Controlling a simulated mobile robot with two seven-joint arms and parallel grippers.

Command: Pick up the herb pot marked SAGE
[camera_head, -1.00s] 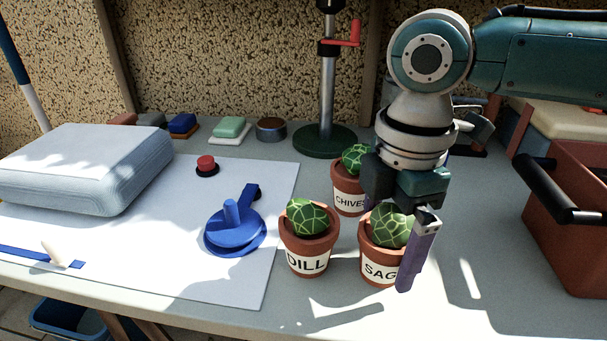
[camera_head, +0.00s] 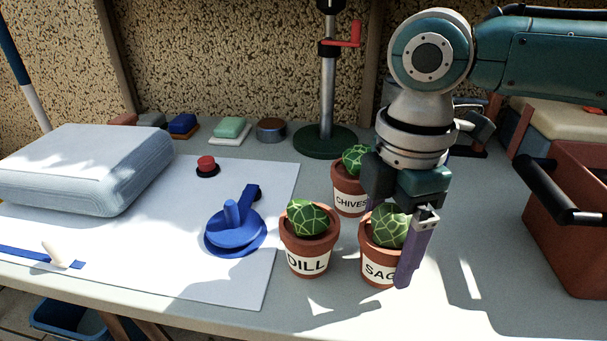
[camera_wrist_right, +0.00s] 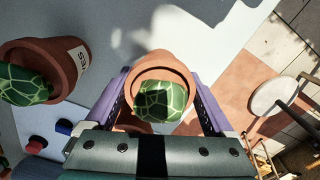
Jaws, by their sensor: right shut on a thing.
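The terracotta herb pot marked SAGE (camera_head: 375,254) stands upright on the bench, with a round green plant in it. The last letter of its label is hidden behind a finger. My right gripper (camera_head: 390,245) comes down from above and is shut on this pot, one purple finger at its right side. In the right wrist view the pot (camera_wrist_right: 160,65) sits between both purple fingers (camera_wrist_right: 160,92). My left gripper is not in view.
The DILL pot (camera_head: 309,252) stands close on the left and the CHIVES pot (camera_head: 349,195) just behind. A blue lidded piece (camera_head: 235,238) lies on the white sheet further left. A red-brown crate (camera_head: 570,225) stands at the right. The bench front is clear.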

